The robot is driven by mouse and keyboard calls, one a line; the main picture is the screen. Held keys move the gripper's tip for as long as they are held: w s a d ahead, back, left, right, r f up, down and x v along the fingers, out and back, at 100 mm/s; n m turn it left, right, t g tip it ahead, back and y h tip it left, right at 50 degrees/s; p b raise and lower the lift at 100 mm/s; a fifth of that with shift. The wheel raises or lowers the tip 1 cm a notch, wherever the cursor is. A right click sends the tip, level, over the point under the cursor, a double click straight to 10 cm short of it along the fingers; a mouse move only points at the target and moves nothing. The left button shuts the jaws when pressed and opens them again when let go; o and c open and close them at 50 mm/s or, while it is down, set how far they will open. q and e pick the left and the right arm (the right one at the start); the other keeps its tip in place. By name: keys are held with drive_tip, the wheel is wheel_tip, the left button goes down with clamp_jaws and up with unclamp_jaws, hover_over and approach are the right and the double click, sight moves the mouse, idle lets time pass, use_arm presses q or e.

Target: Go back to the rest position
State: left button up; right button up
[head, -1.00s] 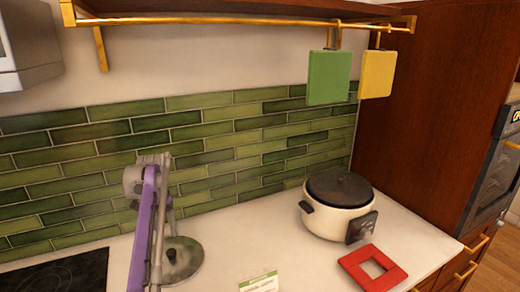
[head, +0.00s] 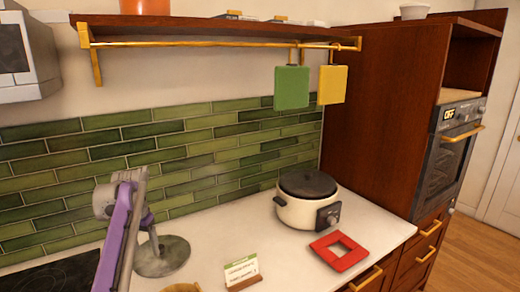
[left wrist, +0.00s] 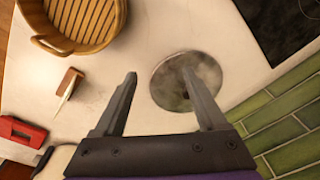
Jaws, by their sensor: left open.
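The purple and grey left arm reaches over the white counter (head: 205,225) at the lower left of the head view. A round grey lid (head: 165,262) with a dark knob lies on the counter just right of the arm in the head view. In the left wrist view the right finger overlaps this lid (left wrist: 210,72); I cannot tell whether they touch. My right gripper is in neither view.
A white cooker (head: 300,212), a red square frame (head: 325,243) and a small card stand (head: 243,280) stand to the right. A slatted wooden basket (left wrist: 65,45) is near the front. A dark hob (head: 60,273) is at left. A shelf with a rail (head: 200,43) hangs above.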

use_arm(q)
drive_tip(key=s+d+r+n+t, duration=0.1)
drive_tip(key=s+d, duration=0.4)
drive_tip(key=s, duration=0.2)
drive_tip(key=s+d+t, duration=0.1)
drive_tip(key=s+d, duration=0.4)
drive_tip(key=s, duration=0.3)
drive_tip(key=s+d+f+t, duration=0.1)
drive_tip(key=s+d+f, duration=0.1)
drive_tip(key=s+f, duration=0.2)
drive_tip(key=s+d+f+t, duration=0.1)
drive_tip(key=s+d+f, duration=0.1)
drive_tip(key=s+f, duration=0.3)
drive_tip(key=s+d+f+n+t, duration=0.1)
drive_tip(key=s+f, duration=0.3)
drive_tip(key=s, duration=0.6)
drive_tip(key=shift+d+f, duration=0.2)
drive_tip(key=shift+d, duration=0.55)
